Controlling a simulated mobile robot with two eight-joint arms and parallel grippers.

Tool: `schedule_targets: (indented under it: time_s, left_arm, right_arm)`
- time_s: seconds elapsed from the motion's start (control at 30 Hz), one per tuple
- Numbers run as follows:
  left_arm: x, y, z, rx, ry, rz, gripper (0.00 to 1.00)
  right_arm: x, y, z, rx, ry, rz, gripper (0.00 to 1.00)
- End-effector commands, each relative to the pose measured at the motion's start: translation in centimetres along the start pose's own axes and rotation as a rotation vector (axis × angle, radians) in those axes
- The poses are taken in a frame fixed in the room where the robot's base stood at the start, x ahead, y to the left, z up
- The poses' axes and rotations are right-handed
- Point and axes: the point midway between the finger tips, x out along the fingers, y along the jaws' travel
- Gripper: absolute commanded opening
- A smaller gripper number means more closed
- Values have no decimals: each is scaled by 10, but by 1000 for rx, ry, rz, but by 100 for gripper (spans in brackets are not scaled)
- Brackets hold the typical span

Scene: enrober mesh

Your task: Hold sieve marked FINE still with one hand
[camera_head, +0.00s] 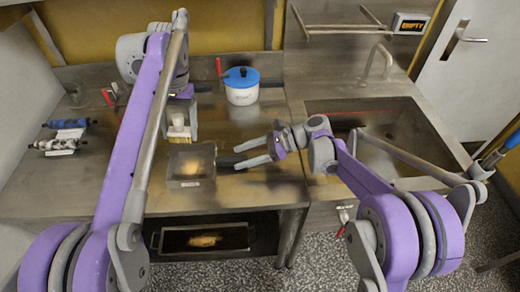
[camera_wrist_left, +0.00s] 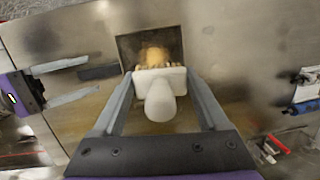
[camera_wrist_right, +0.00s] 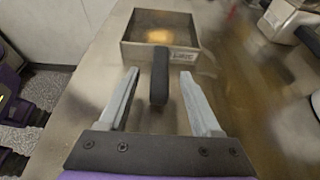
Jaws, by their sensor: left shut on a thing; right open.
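The sieve (camera_head: 174,183) is a square metal box with a yellowish heap inside, standing on the steel counter. A label is on its wall in the right wrist view (camera_wrist_right: 183,53), too blurred to read. Its dark handle (camera_wrist_right: 160,76) points towards my right gripper (camera_head: 262,153). The right gripper is open, with a finger on each side of the handle's end and visible gaps to it. My left gripper (camera_head: 180,130) is shut on a white-handled brush (camera_wrist_left: 160,98), just behind the sieve. The brush's tip shows close to the sieve's wall in the left wrist view; contact cannot be told.
A white pot with a blue lid (camera_head: 241,90) stands at the back. Two rollers on white stands (camera_head: 67,128) are at the left. A dark tray (camera_head: 165,247) with a brownish heap sits below the counter. A sink (camera_head: 395,130) lies right. The counter's front left is clear.

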Motion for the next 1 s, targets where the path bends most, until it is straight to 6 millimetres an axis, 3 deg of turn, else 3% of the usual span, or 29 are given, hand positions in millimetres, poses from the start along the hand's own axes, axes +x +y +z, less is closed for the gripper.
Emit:
schedule_targets:
  time_s: [0.23,0.6,0.93,1.0]
  left_arm:
    - [0,0,0,0,0,0,0]
    - [0,0,0,0,0,0,0]
    - [0,0,0,0,0,0,0]
    - [0,0,0,0,0,0,0]
  right_arm:
    - [27,0,0,-1,0,0,65]
    - [31,0,0,-1,1,-1,63]
    - [31,0,0,-1,1,-1,4]
    - [31,0,0,-1,1,-1,0]
